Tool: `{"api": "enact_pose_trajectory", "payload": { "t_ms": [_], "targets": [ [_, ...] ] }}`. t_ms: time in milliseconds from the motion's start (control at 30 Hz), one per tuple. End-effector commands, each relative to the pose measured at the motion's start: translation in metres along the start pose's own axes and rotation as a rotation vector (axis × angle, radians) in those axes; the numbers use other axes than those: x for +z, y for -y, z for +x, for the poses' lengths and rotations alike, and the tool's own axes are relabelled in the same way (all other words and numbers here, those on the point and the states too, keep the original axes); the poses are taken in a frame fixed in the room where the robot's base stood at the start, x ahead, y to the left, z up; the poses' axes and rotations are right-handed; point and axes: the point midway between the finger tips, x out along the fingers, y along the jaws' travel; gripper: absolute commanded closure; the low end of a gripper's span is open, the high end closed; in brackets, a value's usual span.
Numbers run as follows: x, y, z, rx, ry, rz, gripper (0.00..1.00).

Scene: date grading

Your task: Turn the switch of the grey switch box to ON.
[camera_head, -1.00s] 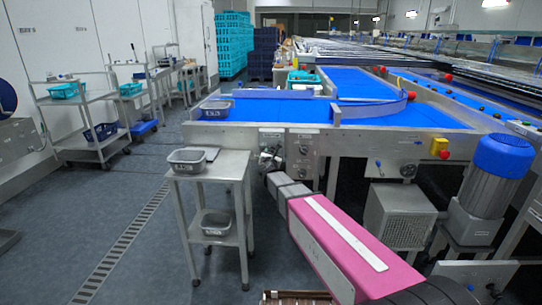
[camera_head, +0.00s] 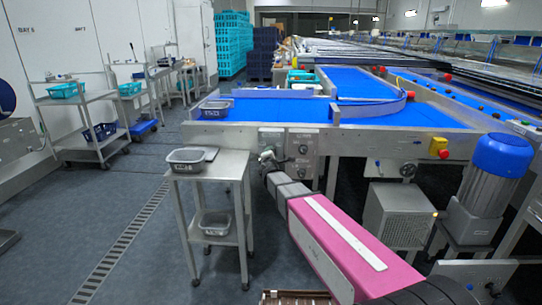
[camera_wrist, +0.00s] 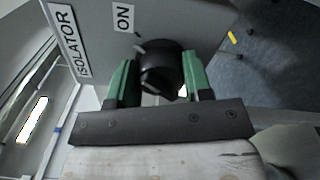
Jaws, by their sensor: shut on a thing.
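The grey switch box (camera_wrist: 95,25) fills the top of the wrist view, with an ISOLATOR label and an ON label (camera_wrist: 123,17). Its black round switch (camera_wrist: 160,62) sits between the two green fingers of my gripper (camera_wrist: 161,80), which is shut on it. A short pale mark lies at the switch's upper left, below the ON label. I cannot tell clearly which position the switch points to. In the head view the box (camera_head: 271,136) is on the front of the conveyor frame, and my gripper (camera_head: 270,158) is at it, partly covering it.
A second panel with knobs (camera_head: 302,144) sits just right of the box. A steel stand (camera_head: 237,168) with a grey tub (camera_head: 186,167) is close on the left. The blue conveyor (camera_head: 270,109) runs above and behind.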

Motion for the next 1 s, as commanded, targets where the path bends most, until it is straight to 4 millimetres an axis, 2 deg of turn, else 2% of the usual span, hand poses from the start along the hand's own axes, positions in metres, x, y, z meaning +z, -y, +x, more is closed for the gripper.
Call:
{"api": "enact_pose_trajectory", "payload": {
  "t_ms": [400,933,967,1000],
  "targets": [
    [-0.0001,0.0012,-0.0005,-0.001,-0.001,0.175,0.78],
    [0.0001,0.0014,-0.0006,-0.001,0.0,0.199,0.78],
    [0.0001,0.0014,-0.0006,-0.001,0.0,0.199,0.48],
    [0.0001,0.0014,-0.0006,-0.001,0.0,0.199,0.34]
  ]
}}
